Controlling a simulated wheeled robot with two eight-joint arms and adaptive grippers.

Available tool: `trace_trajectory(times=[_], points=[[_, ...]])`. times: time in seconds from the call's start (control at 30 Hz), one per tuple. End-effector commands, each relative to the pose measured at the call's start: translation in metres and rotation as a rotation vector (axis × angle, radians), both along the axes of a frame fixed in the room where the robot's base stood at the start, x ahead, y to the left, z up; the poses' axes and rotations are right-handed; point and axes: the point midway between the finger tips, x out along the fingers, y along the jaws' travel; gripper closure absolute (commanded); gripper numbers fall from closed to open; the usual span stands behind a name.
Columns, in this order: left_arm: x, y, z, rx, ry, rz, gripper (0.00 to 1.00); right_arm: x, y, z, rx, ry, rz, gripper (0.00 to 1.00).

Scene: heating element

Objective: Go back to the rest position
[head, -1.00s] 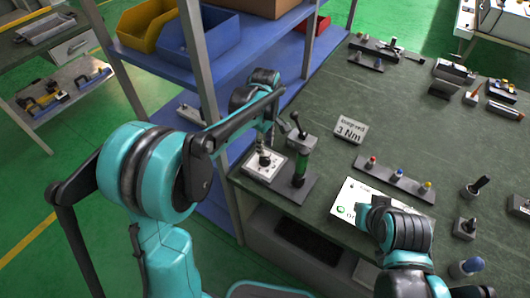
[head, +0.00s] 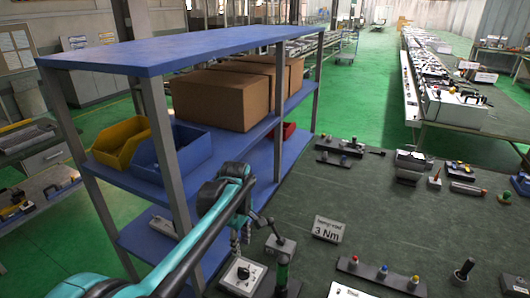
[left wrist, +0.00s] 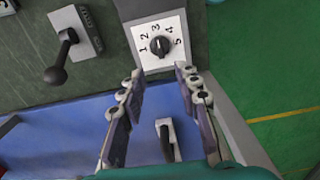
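My left gripper (head: 241,240) hangs just above and behind the white dial plate (head: 243,277) at the bench's left edge. In the left wrist view the gripper (left wrist: 160,72) is open, with nothing between its two fingers. The dial plate (left wrist: 146,31) lies just beyond the fingertips, with a black knob (left wrist: 160,45) and numbers 1 to 5 around it. The fingers look clear of the knob. My right gripper is not in view.
A blue shelf rack (head: 225,42) with cardboard boxes (head: 222,98) stands beside my left arm. Mid-bench is fairly clear.

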Motion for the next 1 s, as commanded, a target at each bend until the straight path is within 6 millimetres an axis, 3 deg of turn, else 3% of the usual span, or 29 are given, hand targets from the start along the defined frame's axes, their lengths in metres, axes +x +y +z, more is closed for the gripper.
trace_trajectory(times=[0.17,0.43,0.7,0.83,1.0], points=[[-0.029,0.013,0.016,-0.002,-0.076,-0.139,0.67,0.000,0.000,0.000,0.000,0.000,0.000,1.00],[-0.107,0.043,0.032,0.067,-0.295,-0.552,0.67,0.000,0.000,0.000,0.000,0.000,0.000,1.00],[-0.176,0.063,0.011,0.241,-0.475,-0.936,0.67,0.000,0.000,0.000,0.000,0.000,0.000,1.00],[-0.194,0.068,-0.002,0.316,-0.520,-1.055,0.67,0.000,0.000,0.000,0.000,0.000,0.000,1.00],[-0.202,0.071,-0.009,0.363,-0.542,-1.122,0.67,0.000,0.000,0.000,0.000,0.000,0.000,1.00]])
